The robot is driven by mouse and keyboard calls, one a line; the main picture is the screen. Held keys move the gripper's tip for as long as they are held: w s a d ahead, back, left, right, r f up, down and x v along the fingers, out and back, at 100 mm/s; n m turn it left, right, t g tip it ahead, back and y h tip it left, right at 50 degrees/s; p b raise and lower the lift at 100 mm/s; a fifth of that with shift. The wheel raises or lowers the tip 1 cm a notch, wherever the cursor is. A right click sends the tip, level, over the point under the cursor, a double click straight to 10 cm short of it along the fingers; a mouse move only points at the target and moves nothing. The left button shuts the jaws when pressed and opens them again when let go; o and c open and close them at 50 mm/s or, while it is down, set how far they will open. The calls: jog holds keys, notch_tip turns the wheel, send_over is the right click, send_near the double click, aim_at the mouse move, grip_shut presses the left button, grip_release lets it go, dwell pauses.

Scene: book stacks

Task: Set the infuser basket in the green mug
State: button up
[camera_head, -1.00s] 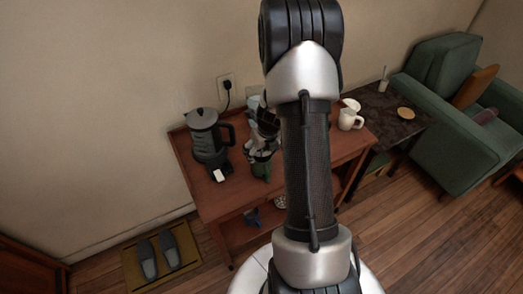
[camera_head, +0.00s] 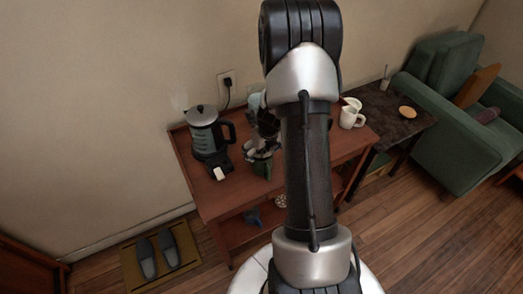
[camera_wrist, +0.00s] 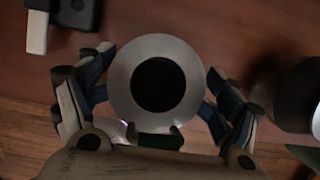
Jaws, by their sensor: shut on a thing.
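The infuser basket (camera_wrist: 184,98) shows in the wrist view as a wide pale metal ring around a dark round opening. My gripper (camera_wrist: 160,100) is shut on it, with fingers at its left and right sides. In the head view my gripper (camera_head: 260,148) is over the green mug (camera_head: 262,168) on the wooden cart, partly hidden by my arm. A small green part (camera_wrist: 172,140) shows just below the ring in the wrist view. The ring hides most of what lies beneath, so I cannot tell how deep the basket sits.
A kettle (camera_head: 206,135) stands left of the mug, with a small white-ended dark item (camera_head: 219,173) before it. A white jug (camera_head: 350,117) stands at the right, partly behind my arm. The cart's front left top (camera_head: 215,200) is clear.

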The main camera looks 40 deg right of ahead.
jog(key=shift+o, duration=0.7)
jog(key=shift+s+a+f+b, duration=0.1)
jog(key=shift+s+f+b, duration=0.15)
jog(key=shift+f, duration=0.45)
jog(key=shift+s+a+f+b, duration=0.1)
jog(key=shift+s+f+b, duration=0.1)
jog(key=shift+f, duration=0.45)
jog(key=shift+w, duration=0.1)
jog(key=o, duration=1.5)
jog(key=shift+d+r, duration=0.1)
jog(key=shift+r, duration=0.05)
jog(key=shift+c, duration=0.2)
jog(key=shift+w, duration=0.1)
jog(key=shift+r, duration=0.1)
jog(key=shift+r+p, duration=4)
jog(key=shift+p, duration=0.5)
